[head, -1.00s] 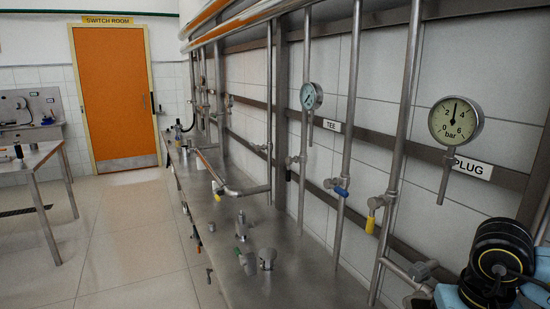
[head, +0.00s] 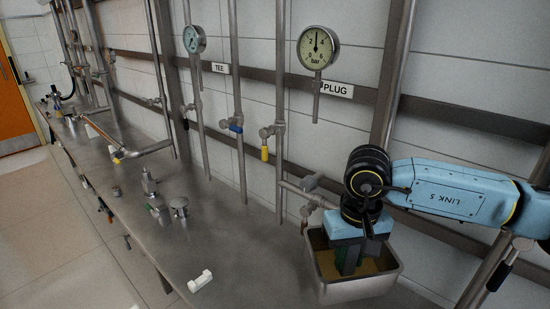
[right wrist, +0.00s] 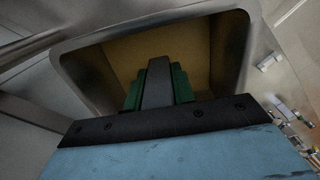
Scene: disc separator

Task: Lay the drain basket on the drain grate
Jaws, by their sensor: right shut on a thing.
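My right gripper (head: 350,262) points down into a metal sink (head: 350,292) with a yellow-brown inside, at the lower right of the head view. Its fingers are shut on a green thing (head: 340,264), low inside the rim. In the right wrist view, green (right wrist: 180,82) shows on both sides of my dark finger (right wrist: 158,80), inside the sink's rim (right wrist: 75,70). I cannot make out whether the green thing is the drain basket. No drain grate can be made out; the sink floor is mostly hidden by my gripper. My left gripper is not in view.
The steel bench (head: 240,250) runs left from the sink, with a small white fitting (head: 200,281) and metal valve fittings (head: 179,207) on it. Pipes, a yellow-handled valve (head: 265,152) and a gauge (head: 318,47) stand close behind. The bench left of the sink is mostly clear.

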